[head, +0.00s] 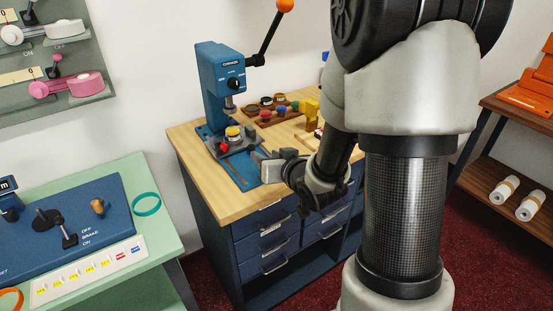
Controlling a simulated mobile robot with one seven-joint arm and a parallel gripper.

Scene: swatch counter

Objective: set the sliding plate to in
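A blue lever press (215,85) stands at the left end of the wooden counter. The sliding plate (241,146) is a grey plate on the press's blue base (246,177), around and under the ram. A red knob (223,147) sits at its front left, and a round yellow-topped piece (233,132) is on it below the ram. Part of the blue base is bare in front of the plate. My gripper (263,166) is just right of the plate, over or beside the base. Contact with the plate and the gap between its fingers cannot be made out.
A brown rack with coloured pieces (275,113) stands behind my gripper on the wooden counter (245,207). The press's lever with an orange ball (285,5) rises above. A green bench with a blue panel (75,225) is at the left. My arm hides the counter's right part.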

